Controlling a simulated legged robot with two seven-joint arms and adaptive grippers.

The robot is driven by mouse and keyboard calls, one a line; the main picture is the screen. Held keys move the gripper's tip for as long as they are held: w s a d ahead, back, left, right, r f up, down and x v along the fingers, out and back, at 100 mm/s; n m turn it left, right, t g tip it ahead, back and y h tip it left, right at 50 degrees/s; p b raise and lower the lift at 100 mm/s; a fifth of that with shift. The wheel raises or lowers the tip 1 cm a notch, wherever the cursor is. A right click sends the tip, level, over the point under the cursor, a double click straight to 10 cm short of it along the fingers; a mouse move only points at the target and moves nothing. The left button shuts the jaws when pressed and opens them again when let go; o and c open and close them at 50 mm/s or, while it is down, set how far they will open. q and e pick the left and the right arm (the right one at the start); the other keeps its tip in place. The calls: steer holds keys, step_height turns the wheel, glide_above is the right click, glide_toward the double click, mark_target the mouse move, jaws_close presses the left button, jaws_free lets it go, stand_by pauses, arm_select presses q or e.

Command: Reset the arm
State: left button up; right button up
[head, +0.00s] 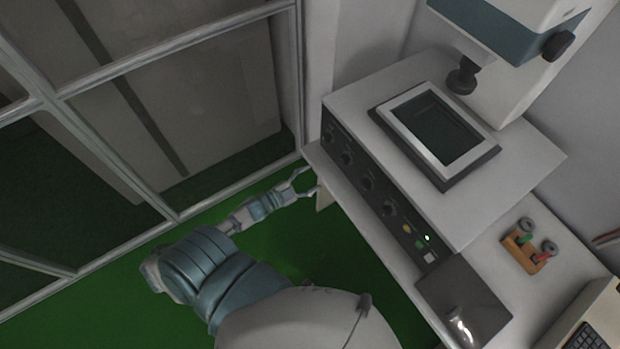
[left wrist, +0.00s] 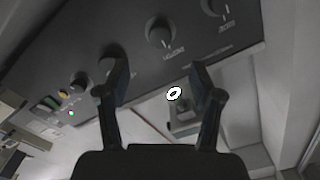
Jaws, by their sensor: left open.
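My left arm comes in from the lower left of the head view. Its gripper (head: 303,183) is at the left edge of the white test bench, beside the machine's dark control panel (head: 375,190). The fingers are apart with nothing between them. In the left wrist view the two fingers of the gripper (left wrist: 160,90) stand apart in front of the panel (left wrist: 140,50), which carries several black knobs and a lit button. I cannot tell whether a finger touches the bench or panel. My right gripper is not in view.
The white machine has a framed plate (head: 440,135) on top and an overhead head (head: 510,25). A dark box (head: 465,300) and an orange holder with small parts (head: 527,247) sit on the bench. A framed glass partition (head: 180,100) stands at the left. Green floor (head: 90,290) lies below.

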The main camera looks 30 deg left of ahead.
arm_select(q)
steer(key=shift+f, duration=0.1)
stand_by(0.3)
steer(key=s+a+f+n+g+y, duration=0.15)
steer(key=s+f, duration=0.25)
steer(key=f, duration=0.5)
steer(key=s+a+f+n+g+y, duration=0.1)
steer(key=s+f+n+g+y, duration=0.25)
steer(key=f, duration=0.55)
steer(key=s+a+f+n+g+y, duration=0.1)
steer(key=s+f, duration=0.3)
steer(key=f, duration=0.5)
steer(key=s+d+f+n+g, duration=0.1)
steer(key=s+d+f+g, duration=0.2)
steer(key=s, duration=0.6)
steer(key=s+d+f+n+g, duration=0.1)
steer(key=s+d+f+g, duration=0.2)
steer(key=s+f, duration=0.5)
steer(key=s+d+f+g, duration=0.3)
steer(key=s+f, duration=0.3)
steer(key=s, duration=0.5)
steer(key=shift+d+f+n+g+y, duration=0.15)
steer(key=shift+d+n+g+y, duration=0.15)
steer(key=shift+d+n+y, duration=0.15)
